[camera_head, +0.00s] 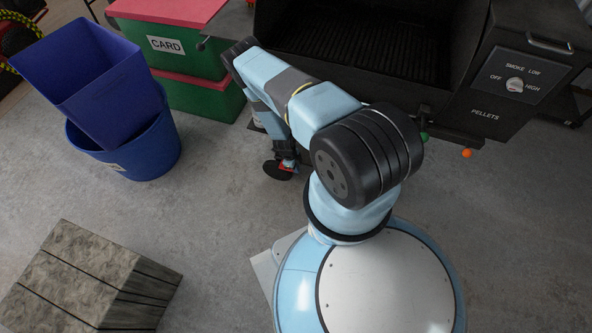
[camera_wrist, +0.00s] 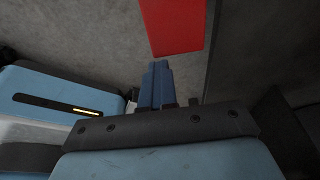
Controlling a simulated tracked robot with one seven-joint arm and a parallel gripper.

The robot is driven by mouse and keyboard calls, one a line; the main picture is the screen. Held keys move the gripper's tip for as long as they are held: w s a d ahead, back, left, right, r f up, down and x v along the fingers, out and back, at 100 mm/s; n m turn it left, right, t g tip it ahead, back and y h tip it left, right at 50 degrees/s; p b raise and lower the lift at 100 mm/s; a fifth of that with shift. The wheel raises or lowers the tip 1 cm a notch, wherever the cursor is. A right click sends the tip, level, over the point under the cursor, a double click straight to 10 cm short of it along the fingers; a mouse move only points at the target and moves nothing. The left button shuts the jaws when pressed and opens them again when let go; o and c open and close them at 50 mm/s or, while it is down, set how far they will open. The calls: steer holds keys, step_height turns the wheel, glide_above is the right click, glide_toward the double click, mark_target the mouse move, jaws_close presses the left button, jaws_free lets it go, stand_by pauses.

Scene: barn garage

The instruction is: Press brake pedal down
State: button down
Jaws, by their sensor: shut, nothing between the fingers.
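A flat red plate, which looks like the brake pedal (camera_wrist: 173,25), is at the top of the wrist view. In the head view my arm hides most of the gripper.
A blue tub (camera_head: 140,163) with a blue bin (camera_head: 85,75) in it stands at the left. Behind it is a green box marked CARD (camera_head: 190,65). A rough grey block (camera_head: 85,275) lies front left. A small orange ball (camera_head: 467,153) shows at the right. The concrete floor between is clear.

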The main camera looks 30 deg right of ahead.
step_height(320, 180, up, 13)
stand_by(0.5)
steer(key=shift+f, duration=0.15)
